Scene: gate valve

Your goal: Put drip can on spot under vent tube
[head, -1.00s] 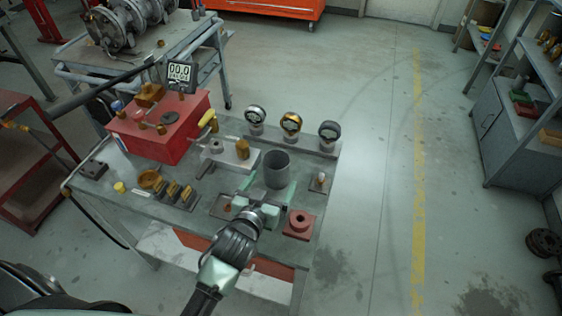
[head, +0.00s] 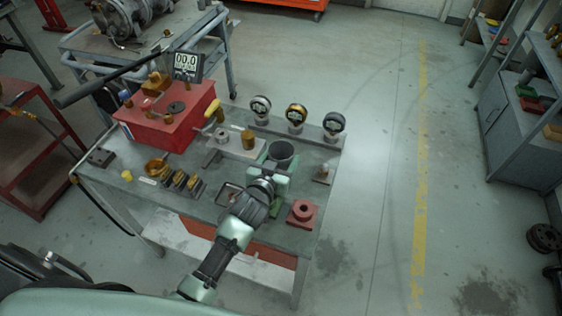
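The drip can appears to be the grey open-topped cylinder (head: 282,151), upright on the right part of the bench. My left gripper (head: 279,172) is at the can's near side, low against it. Its pale green fingers look spread toward the can's two sides. Whether they touch the can is too small to tell, and its lower part is hidden behind them. I cannot make out the vent tube or the spot for certain. My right gripper is not in view.
Three gauges (head: 296,115) stand along the bench's back edge. A red flanged block (head: 302,213) and a small fitting (head: 323,173) sit right of the gripper. A dark square tray (head: 229,194) and brass parts (head: 180,180) lie to its left. Open floor is at the right.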

